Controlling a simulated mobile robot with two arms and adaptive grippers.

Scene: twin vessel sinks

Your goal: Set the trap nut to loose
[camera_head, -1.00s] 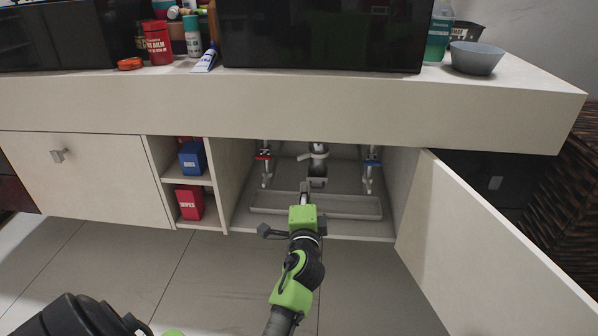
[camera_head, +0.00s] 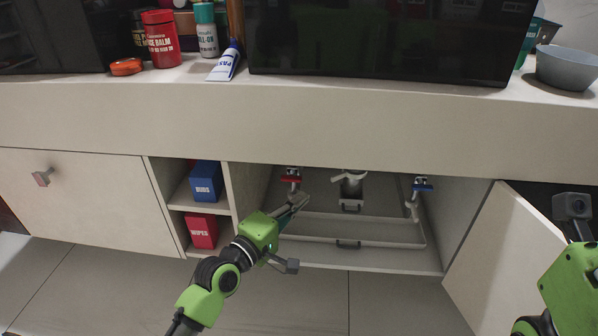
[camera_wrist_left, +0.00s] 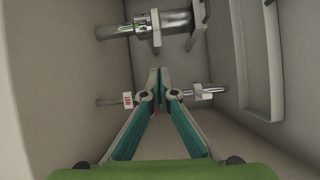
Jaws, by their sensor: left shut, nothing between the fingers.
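The trap (camera_head: 352,187) hangs inside the open cabinet under the counter. A pale winged ring (camera_head: 350,176), which looks like the trap nut, sits near its top. In the left wrist view, chrome trap pipe (camera_wrist_left: 178,20) with winged collars (camera_wrist_left: 155,28) crosses the top. My left gripper (camera_head: 303,197) is shut and empty inside the cabinet, left of the trap and just below the red valve (camera_head: 291,179). Its closed fingertips (camera_wrist_left: 159,72) point inward, apart from the trap. My right arm's green wrist is at the right edge; its fingers are out of frame.
A grey tray (camera_head: 385,232) lies on the cabinet floor. A blue valve (camera_head: 421,187) is right of the trap. The open door (camera_head: 490,255) stands on the right. Shelves with a blue box (camera_head: 206,182) and red box (camera_head: 203,231) are on the left.

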